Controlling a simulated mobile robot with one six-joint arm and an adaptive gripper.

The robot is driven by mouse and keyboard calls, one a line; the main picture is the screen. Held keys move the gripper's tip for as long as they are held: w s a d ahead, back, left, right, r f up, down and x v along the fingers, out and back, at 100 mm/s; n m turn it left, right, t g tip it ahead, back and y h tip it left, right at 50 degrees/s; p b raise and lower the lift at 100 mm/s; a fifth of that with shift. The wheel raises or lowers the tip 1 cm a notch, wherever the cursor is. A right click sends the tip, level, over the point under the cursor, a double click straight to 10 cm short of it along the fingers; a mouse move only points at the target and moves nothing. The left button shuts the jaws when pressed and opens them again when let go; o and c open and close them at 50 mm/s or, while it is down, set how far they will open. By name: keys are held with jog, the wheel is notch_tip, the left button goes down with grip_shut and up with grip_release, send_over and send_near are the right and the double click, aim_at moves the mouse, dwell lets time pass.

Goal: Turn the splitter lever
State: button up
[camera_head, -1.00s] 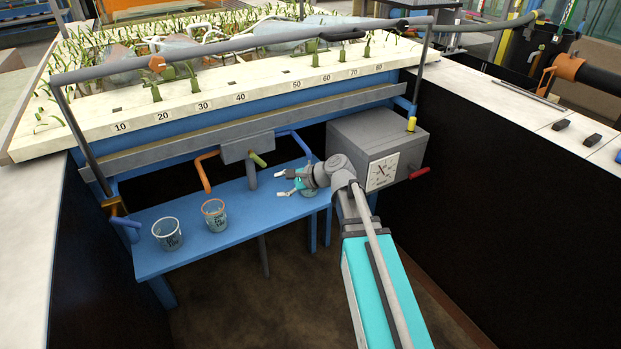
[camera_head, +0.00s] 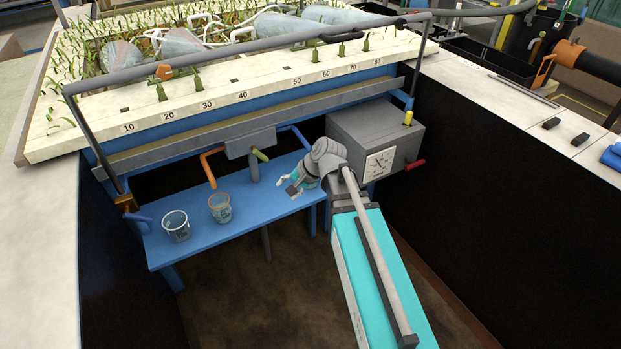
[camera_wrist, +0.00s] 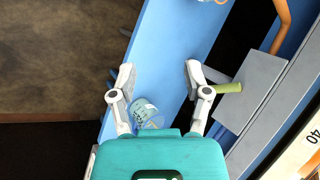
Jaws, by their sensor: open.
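The splitter lever, a short yellow-green handle (camera_head: 261,156), sticks out from the front of a grey splitter box (camera_head: 249,141) below the scale rail. In the wrist view the green lever (camera_wrist: 229,88) lies just right of the right finger, beside the grey box (camera_wrist: 252,85). My gripper (camera_head: 287,189) is to the right of and lower in the picture than the lever, above the blue bench. In the wrist view my gripper (camera_wrist: 159,75) is open, with nothing between its fingertips but a view of the bench. Whether a finger touches the lever cannot be told.
A clear cup (camera_head: 176,227) and an orange-rimmed cup (camera_head: 220,209) stand on the blue bench (camera_head: 190,247). Another clear cup (camera_wrist: 146,113) shows below my gripper. Orange (camera_head: 206,166) and blue pipes flank the splitter box. A grey dial box (camera_head: 375,138) stands right.

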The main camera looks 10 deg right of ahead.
jog(key=s+d+r+n+g+h+p, duration=0.2)
jog(key=s+d+r+n+h+p, duration=0.3)
jog(key=p, duration=0.4)
jog(key=shift+s+r+n+h+p, duration=0.35)
jog(key=shift+s+r+n+h, duration=0.25)
jog(key=shift+s+r+n, duration=0.35)
jog(key=shift+w+f, duration=0.1)
jog(key=shift+n+g+h, duration=0.3)
jog(key=shift+n+g, duration=0.05)
jog(key=shift+g, duration=0.25)
jog(key=s, duration=0.1)
jog(key=s+d, duration=0.1)
jog(key=s, duration=0.1)
jog(key=s+d+r+p, duration=0.1)
jog(key=shift+s, duration=0.25)
jog(key=shift+a, duration=0.1)
